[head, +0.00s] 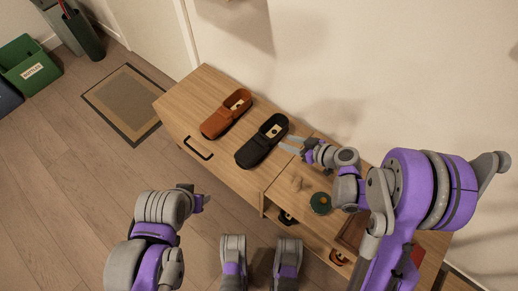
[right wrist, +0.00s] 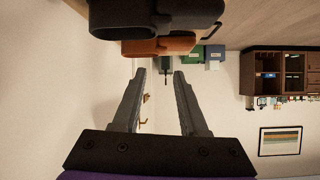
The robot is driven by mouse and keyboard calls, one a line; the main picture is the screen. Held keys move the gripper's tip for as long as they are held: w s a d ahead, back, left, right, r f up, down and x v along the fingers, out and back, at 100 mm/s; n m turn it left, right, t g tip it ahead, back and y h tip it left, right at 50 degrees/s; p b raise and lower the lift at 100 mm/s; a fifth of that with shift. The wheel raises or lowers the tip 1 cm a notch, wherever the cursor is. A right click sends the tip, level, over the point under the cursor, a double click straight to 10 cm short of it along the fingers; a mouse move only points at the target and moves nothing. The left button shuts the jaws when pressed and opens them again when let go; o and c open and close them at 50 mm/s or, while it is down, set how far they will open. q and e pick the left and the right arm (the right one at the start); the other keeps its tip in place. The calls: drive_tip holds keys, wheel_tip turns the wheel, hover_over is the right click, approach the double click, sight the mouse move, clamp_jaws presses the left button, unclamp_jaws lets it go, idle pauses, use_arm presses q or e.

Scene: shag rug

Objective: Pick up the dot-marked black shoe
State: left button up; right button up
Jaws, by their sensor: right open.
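The black shoe (head: 262,141) lies on the wooden cabinet top, with a small pale patch inside its opening. In the right wrist view the black shoe (right wrist: 155,18) fills the top centre, in front of the fingers. I cannot make out a dot mark clearly. My right gripper (head: 284,142) is open and empty, its fingertips close to the shoe's right side. Both fingers also show apart in the right wrist view (right wrist: 160,73), with nothing between them. My left gripper (head: 200,203) shows only as a small part beyond its wrist, away from the cabinet; its jaws are hidden.
An orange-brown shoe (head: 222,118) lies left of the black one. A round green item (head: 320,203) sits to the right, near my right arm. The cabinet (head: 185,100) stands against a wall; open shelf space shows below. A doormat (head: 122,103) and green bin (head: 30,62) are left.

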drive_tip(key=n+t+y+b, duration=0.1)
drive_tip(key=b, duration=0.1)
approach(266, 139)
drive_tip(key=x, duration=0.5)
drive_tip(key=shift+w+d+r+b, duration=0.15)
drive_tip(key=shift+w+d+b, duration=0.05)
drive_tip(key=shift+w+b, duration=0.1)
drive_tip(key=x, duration=0.2)
drive_tip(key=b+x, duration=0.1)
drive_tip(key=x, duration=0.2)
drive_tip(key=shift+s+a, duration=0.2)
drive_tip(key=shift+a, duration=0.1)
use_arm(q)
drive_tip(key=f, duration=0.5)
drive_tip(key=shift+w+f, duration=0.2)
drive_tip(key=shift+w, duration=0.15)
use_arm(e)
clamp_jaws()
drive_tip(key=shift+r, duration=0.1)
